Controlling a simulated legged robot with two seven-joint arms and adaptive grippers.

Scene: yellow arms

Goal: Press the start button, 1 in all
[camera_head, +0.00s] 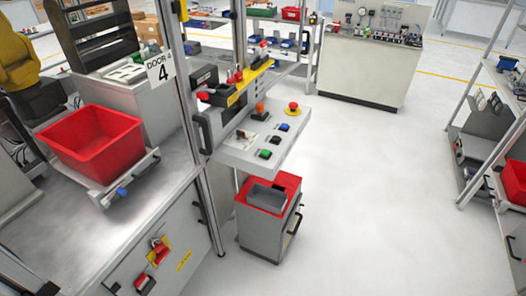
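A grey control panel (240,157) juts out from the machine frame in the middle of the view. Along its front edge sit a green button (265,154), a dark button (274,140) and a blue button (284,127). A red mushroom button (293,106) on a yellow base sits at the panel's far corner. The labels are too small to read, so I cannot tell which button is marked start; the green one is nearest. Neither of my grippers shows in this view, and nothing touches the buttons.
A grey cart (262,232) with a red top stands below the panel. A red bin (92,143) sits on the metal bench at left, near a yellow arm (18,48). A shelf (489,110) stands at right. The floor right of the panel is clear.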

